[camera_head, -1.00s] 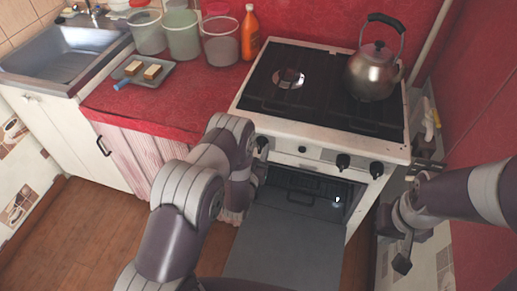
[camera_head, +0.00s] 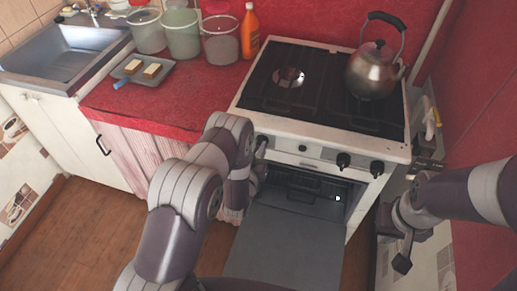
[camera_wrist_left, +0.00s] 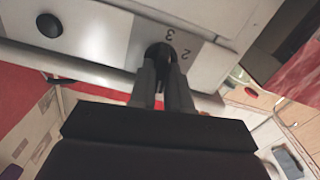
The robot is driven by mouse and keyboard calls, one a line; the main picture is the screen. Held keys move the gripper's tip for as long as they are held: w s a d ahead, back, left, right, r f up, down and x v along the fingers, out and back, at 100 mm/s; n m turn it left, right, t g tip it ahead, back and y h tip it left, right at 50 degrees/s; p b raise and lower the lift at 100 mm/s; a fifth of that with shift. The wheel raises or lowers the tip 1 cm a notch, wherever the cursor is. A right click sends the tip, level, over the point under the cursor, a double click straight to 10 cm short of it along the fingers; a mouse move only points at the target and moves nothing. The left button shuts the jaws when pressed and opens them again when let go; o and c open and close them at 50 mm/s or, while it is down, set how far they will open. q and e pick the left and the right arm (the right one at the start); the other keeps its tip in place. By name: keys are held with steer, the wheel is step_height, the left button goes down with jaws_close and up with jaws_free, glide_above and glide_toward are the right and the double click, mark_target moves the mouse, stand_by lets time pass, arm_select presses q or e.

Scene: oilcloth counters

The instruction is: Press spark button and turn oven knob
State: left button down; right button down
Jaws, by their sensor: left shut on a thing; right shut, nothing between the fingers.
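The white stove (camera_head: 385,148) has a front panel with black knobs. My left gripper is in front of the panel's left end. In the left wrist view my left gripper (camera_wrist_left: 162,82) is shut on a dark round oven knob (camera_wrist_left: 160,49), beside the printed numbers 2 and 3. A black round control (camera_wrist_left: 48,25) sits apart on the same panel in that view. In the head view a small spark button (camera_head: 302,148) lies between the left end and two more knobs (camera_head: 343,160). My right gripper (camera_head: 403,262) is shut and empty, right of the stove.
The oven door (camera_head: 285,240) hangs open below the panel, with a rack inside. A metal kettle (camera_head: 372,73) stands on the hob. The red counter (camera_head: 185,105) at left holds a tray (camera_head: 128,68), tubs and an orange bottle (camera_head: 250,35).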

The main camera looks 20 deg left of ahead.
arm_select(q)
steer(key=shift+a+f+n+b, duration=0.1)
steer(key=shift+n+b, duration=0.5)
steer(key=shift+n, duration=1.85)
steer(key=shift+a+n+b, duration=0.1)
steer(key=shift+n+b, duration=0.5)
steer(key=shift+n, duration=1.85)
steer(key=c, duration=1.2)
jaws_free()
steer(key=shift+o, duration=0.2)
steer(key=s, duration=1.2)
steer(key=shift+s+a, duration=0.2)
steer(key=shift+s, duration=0.15)
